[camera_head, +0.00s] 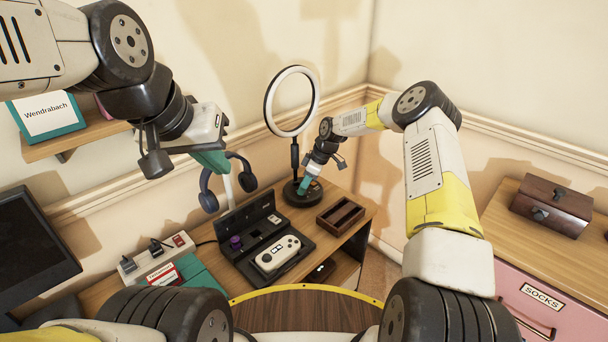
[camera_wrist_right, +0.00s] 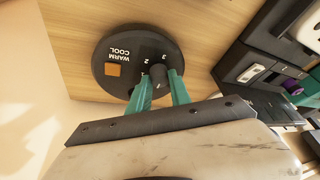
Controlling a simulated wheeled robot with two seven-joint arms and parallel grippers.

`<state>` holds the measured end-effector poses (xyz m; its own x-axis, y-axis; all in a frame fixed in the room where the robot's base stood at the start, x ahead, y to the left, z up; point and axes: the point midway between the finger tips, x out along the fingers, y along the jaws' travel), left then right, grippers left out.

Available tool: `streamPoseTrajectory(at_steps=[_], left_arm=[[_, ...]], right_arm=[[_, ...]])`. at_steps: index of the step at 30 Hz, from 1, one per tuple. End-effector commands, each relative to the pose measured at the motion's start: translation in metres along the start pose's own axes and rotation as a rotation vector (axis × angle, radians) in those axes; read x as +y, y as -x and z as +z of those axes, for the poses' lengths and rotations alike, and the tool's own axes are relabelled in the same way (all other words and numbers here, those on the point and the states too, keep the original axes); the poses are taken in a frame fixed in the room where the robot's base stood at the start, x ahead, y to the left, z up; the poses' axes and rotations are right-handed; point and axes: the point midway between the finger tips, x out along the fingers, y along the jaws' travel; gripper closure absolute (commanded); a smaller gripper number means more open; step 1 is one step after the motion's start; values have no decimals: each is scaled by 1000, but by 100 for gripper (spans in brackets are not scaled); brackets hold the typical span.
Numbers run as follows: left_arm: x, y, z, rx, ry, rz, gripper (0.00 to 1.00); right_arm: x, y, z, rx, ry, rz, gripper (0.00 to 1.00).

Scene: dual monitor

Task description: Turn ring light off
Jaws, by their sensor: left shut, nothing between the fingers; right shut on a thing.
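The ring light (camera_head: 291,101) stands upright at the back of the desk, a white ring with a dark rim on a black stem. Its round black base (camera_head: 293,196) also shows in the right wrist view (camera_wrist_right: 118,47), with WARM/COOL lettering, an orange square button (camera_wrist_right: 112,70) and a dark knob (camera_wrist_right: 157,74) beside numbers. My right gripper (camera_head: 303,187) is over the base, its teal fingers (camera_wrist_right: 160,86) shut on the knob. My left gripper (camera_head: 222,170) is shut and empty, raised near the headphones. Whether the ring glows is hard to tell.
Headphones on a stand (camera_head: 228,184), a black case with a white controller (camera_head: 278,253) and a brown tray (camera_head: 340,216) are near the base. A power strip (camera_head: 157,257) lies left. A pink drawer unit (camera_head: 550,300) carries a brown box (camera_head: 551,205) at right.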

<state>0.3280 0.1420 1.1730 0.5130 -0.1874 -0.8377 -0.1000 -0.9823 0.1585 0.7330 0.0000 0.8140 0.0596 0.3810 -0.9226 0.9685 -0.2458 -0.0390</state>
Motion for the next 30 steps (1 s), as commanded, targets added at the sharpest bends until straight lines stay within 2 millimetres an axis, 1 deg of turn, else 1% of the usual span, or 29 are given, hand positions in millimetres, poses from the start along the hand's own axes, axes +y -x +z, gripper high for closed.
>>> streamPoseTrajectory(at_steps=[6,20,21,23,24,30], left_arm=[[0,0,0,0,0,0,100],[0,0,0,0,0,0,100],[0,0,0,0,0,0,100],[0,0,0,0,0,0,100],[0,0,0,0,0,0,100],[0,0,0,0,0,0,100]], right_arm=[[1,0,2,-4,49,-19,100],[1,-1,2,-6,61,-24,100],[1,-1,2,-6,61,-24,74],[1,-1,2,-6,61,-24,62],[1,-1,2,-5,61,-24,54],[1,0,1,-5,61,-25,54]])
